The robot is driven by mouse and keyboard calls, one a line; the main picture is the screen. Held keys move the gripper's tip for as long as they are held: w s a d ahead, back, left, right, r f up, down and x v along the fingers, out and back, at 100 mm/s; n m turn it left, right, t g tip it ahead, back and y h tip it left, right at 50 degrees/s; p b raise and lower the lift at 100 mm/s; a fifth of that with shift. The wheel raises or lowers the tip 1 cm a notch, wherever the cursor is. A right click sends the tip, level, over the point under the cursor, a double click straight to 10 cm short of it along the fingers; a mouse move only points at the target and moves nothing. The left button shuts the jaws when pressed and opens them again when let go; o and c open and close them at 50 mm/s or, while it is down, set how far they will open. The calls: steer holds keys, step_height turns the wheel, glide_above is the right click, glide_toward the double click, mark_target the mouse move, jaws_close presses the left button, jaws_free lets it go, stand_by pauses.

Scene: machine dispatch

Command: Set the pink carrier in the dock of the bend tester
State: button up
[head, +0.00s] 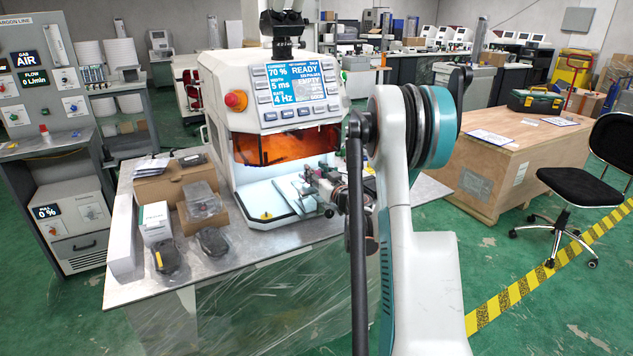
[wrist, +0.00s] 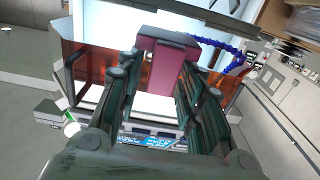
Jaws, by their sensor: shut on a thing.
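The pink carrier (wrist: 172,72) shows in the wrist view, a box with a darker top edge. It sits between the fingers of my gripper (wrist: 163,75), which is shut on it. Behind the carrier are an orange window and a bright white area. In the head view, my arm hides most of the gripper, and I cannot make out the carrier there. A white machine (head: 275,75) with a screen reading READY, an orange window (head: 285,146) and a lit open chamber stands left of my arm. I cannot identify the bend tester or its dock with certainty.
The machine stands on a metal bench (head: 255,245). Cardboard boxes (head: 172,185) and dark objects lie at its left. A blue coiled hose (wrist: 215,44) shows in the wrist view. A wooden crate (head: 500,170) and a black chair (head: 580,180) stand at the right.

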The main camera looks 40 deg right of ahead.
steer(key=shift+f, duration=1)
steer(key=shift+b, duration=0.3)
steer(key=shift+f, duration=0.2)
steer(key=o, duration=1.1)
steer(key=shift+o, duration=0.2)
steer(key=shift+r, duration=0.1)
